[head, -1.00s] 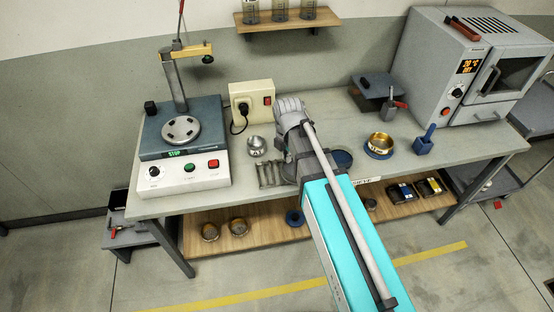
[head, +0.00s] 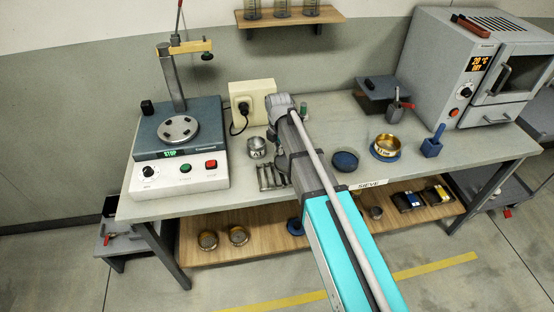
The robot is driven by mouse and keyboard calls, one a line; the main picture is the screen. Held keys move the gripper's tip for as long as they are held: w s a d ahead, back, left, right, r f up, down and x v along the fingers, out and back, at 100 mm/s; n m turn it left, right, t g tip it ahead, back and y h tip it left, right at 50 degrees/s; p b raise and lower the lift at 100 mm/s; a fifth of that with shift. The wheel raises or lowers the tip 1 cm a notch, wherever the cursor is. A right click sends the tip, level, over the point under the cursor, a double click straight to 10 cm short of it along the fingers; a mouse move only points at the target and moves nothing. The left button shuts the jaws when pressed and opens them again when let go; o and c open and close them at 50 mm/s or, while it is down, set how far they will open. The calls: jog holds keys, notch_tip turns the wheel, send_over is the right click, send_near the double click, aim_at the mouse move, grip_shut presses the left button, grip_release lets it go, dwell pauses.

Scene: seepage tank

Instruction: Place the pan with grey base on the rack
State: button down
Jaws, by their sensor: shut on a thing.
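My arm reaches over the table, and its wrist end (head: 280,104) is near the wall socket. A dark part beside the arm, likely my gripper (head: 282,164), shows just right of the slotted metal rack (head: 269,177). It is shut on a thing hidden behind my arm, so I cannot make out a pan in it. A small silver vessel (head: 256,147) stands on the table behind the rack, apart from it.
A hotplate-like device (head: 180,150) with a stand is at left. A dark blue dish (head: 345,161), a brass sieve on a blue base (head: 386,147) and a blue scoop holder (head: 431,147) stand right of my arm. A grey oven (head: 465,70) fills the right end.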

aim_at(278, 156)
dwell(0.4)
jog(key=shift+w+a+f+b, duration=0.2)
jog(key=shift+w+f+b, duration=0.35)
jog(key=shift+f+b, duration=0.2)
jog(key=shift+s+f+b, duration=0.15)
jog(key=shift+f+b, duration=1.1)
jog(key=shift+f, duration=0.05)
jog(key=shift+f, duration=0.15)
jog(key=c, duration=0.8)
grip_release()
jog(key=shift+r, duration=0.2)
notch_tip(278, 156, up, 12)
jog(key=p, duration=1.2)
jog(key=shift+d, duration=0.1)
